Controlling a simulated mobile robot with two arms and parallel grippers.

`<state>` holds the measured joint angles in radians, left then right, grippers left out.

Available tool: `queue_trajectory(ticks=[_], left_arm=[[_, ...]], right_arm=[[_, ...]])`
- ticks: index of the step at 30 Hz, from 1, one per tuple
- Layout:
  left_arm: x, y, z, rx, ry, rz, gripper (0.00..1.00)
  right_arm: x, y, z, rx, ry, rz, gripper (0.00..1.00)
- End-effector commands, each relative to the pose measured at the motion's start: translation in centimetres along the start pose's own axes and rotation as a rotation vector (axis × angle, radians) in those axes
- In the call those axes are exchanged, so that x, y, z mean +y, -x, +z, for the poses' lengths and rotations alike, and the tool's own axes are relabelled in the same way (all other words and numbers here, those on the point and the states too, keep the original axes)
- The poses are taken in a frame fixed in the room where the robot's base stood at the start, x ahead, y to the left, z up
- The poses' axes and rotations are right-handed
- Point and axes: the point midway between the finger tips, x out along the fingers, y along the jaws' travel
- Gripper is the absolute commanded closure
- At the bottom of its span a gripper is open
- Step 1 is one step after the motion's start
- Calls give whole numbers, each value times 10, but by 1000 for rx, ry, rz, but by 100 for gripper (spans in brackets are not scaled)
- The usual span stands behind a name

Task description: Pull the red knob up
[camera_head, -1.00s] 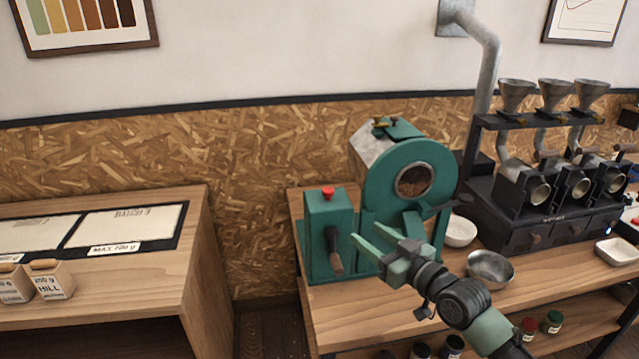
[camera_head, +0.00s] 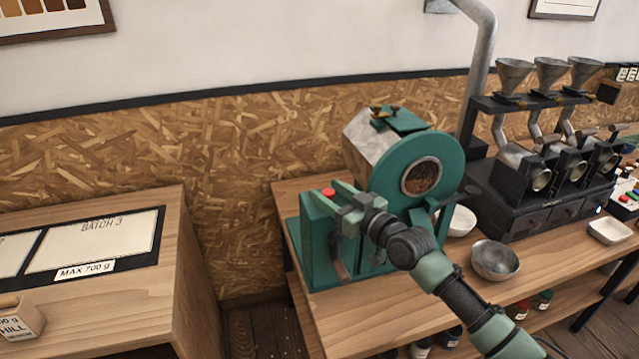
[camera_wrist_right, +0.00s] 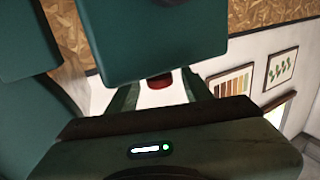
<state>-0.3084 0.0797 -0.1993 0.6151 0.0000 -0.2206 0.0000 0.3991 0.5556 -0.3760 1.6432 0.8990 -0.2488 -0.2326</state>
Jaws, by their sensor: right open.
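The red knob (camera_head: 328,192) sits on top of the green control box (camera_head: 313,228) at the left side of the roaster. My right gripper (camera_head: 331,195) is open, with its fingertips at the height of the box top, close by the knob. In the right wrist view the red knob (camera_wrist_right: 159,82) shows between the two green fingers (camera_wrist_right: 158,95), partly hidden by the green box (camera_wrist_right: 155,40) in front. I cannot tell whether either finger touches it. My left gripper is not in view.
The green roaster drum (camera_head: 405,160) stands just right of the box. A lever with a wooden handle (camera_head: 338,262) is on the box front, partly behind my arm. Metal bowls (camera_head: 495,260) and a grinder rack (camera_head: 530,210) stand further right. A wooden counter (camera_head: 100,290) is at the left.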

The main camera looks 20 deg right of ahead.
Motion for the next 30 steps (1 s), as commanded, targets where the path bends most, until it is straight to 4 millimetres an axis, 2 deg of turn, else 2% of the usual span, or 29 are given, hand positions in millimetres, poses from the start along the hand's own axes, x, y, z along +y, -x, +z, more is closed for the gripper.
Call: queue_trajectory(ticks=[1,6,12,17,22,23,30], left_arm=[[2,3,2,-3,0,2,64],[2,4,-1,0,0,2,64],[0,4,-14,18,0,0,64],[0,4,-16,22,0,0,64],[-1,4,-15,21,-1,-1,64],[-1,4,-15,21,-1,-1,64],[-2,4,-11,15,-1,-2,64]], right_arm=[[0,-9,-3,3,-1,0,50],[0,-27,-1,1,-1,-1,50],[0,-32,0,0,1,0,50],[0,-32,0,0,0,0,50],[0,-32,0,0,0,0,97],[0,-32,0,0,0,0,100],[0,-32,0,0,0,0,100]])
